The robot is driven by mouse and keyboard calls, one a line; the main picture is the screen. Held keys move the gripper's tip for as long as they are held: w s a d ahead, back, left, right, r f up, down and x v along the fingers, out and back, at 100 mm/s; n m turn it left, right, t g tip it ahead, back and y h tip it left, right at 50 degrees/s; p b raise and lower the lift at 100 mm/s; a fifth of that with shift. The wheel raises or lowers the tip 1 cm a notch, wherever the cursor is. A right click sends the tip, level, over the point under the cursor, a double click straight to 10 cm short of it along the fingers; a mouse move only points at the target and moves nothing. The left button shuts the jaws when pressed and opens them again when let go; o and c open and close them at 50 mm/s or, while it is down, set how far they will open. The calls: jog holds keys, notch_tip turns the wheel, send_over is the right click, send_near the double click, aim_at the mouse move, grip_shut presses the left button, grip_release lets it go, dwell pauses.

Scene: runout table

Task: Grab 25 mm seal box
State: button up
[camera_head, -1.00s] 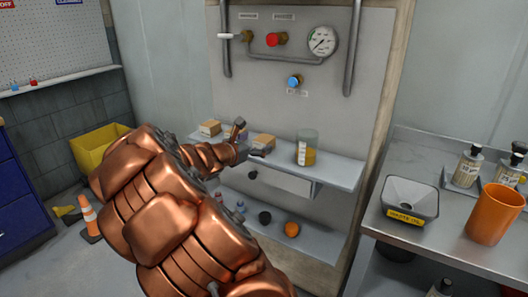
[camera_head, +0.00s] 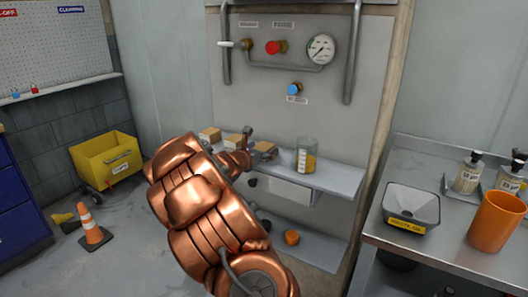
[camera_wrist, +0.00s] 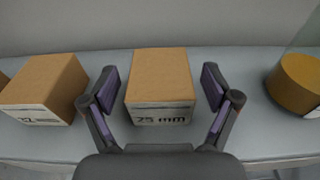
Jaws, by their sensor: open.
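The 25 mm seal box (camera_wrist: 160,80) is a brown carton with a white label reading "25 mm". It sits upright on the grey shelf (camera_wrist: 60,146), in the middle of the wrist view. My gripper (camera_wrist: 160,88) is open, with one dark, purple-padded finger at each side of the box. Gaps show between the fingers and the box. In the head view my gripper (camera_head: 260,149) is at the shelf, left of the jar, and my arm and gripper largely hide this box.
Another brown box (camera_wrist: 46,88), its label ending in "2", stands to the left. A glass jar with amber contents (camera_head: 304,158) stands to the right on the shelf. A wall panel (camera_head: 270,110) rises behind. An orange cup (camera_head: 495,222) and funnel tray (camera_head: 411,203) are on the right-hand bench.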

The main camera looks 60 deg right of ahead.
jog(key=shift+d, duration=0.4)
jog(key=c, duration=1.1)
